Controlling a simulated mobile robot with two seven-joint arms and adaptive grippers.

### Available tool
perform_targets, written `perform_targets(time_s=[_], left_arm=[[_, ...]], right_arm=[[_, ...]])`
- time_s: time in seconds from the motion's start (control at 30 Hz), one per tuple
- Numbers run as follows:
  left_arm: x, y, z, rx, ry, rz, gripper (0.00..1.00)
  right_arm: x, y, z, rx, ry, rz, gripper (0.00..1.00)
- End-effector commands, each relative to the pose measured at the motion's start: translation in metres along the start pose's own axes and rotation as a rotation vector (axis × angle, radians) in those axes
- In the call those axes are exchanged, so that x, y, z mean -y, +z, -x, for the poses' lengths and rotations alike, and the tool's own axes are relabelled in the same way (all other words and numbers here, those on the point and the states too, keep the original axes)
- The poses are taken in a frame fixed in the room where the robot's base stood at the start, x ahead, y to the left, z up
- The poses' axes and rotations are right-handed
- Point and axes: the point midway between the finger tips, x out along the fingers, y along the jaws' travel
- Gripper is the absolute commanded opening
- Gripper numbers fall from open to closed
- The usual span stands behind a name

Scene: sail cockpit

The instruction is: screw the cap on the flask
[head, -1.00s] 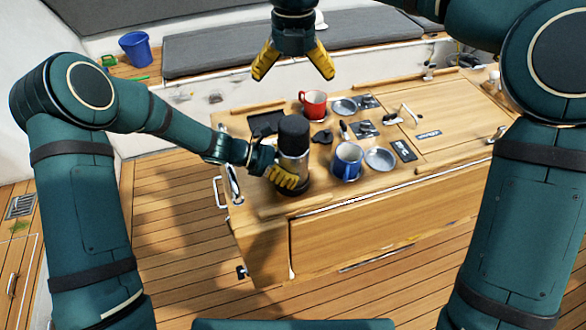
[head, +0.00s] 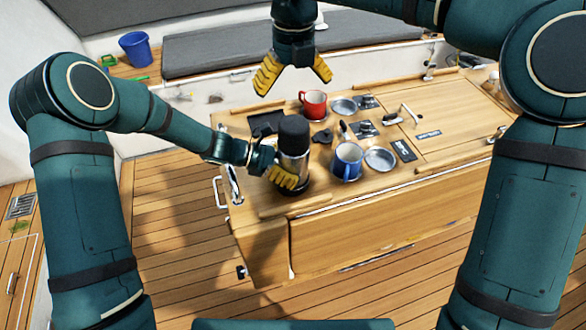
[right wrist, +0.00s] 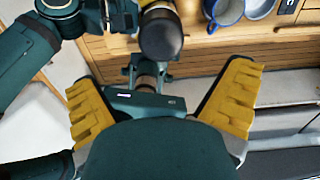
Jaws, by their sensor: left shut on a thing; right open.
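The flask (head: 294,165) stands upright on the wooden table, a steel body with a black cap (head: 294,131) on its top. How tightly the cap sits cannot be told. My left gripper (head: 285,178) is shut around the flask's lower body from the left. My right gripper (head: 292,80) is open and empty, pointing down above and behind the flask. In the right wrist view the cap (right wrist: 160,35) shows from above at the top, beyond the open yellow fingers of my right gripper (right wrist: 163,105).
A red mug (head: 313,103), a blue mug (head: 347,161) and metal bowls (head: 380,158) stand right of the flask on the table (head: 450,155). A dark mat lies behind the flask. A blue bucket (head: 135,49) stands at the far left.

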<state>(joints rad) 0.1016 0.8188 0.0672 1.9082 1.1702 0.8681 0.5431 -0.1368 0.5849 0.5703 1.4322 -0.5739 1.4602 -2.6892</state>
Motion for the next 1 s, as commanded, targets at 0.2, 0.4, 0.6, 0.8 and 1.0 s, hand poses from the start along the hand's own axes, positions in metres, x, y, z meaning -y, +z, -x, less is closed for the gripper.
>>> perform_targets(time_s=[0.2,0.4,0.6,0.8,1.0], left_arm=[[0.0,0.001,-0.001,0.002,-0.001,-0.001,0.0],[0.0,0.001,-0.001,0.002,-0.001,-0.001,0.0],[0.0,0.001,-0.001,0.002,-0.001,-0.001,0.0],[0.0,0.001,-0.001,0.002,-0.001,-0.001,0.0],[0.0,0.001,-0.001,0.002,-0.001,-0.001,0.0]], right_arm=[[0.001,-0.001,-0.041,-0.005,-0.001,0.0,1.0],[0.001,-0.001,-0.073,-0.004,0.0,0.0,1.0],[0.001,-0.001,-0.092,-0.002,-0.001,-0.001,1.0],[0.0,-0.001,-0.098,-0.001,0.0,-0.001,1.0],[0.0,0.0,-0.098,-0.001,0.0,-0.001,1.0]])
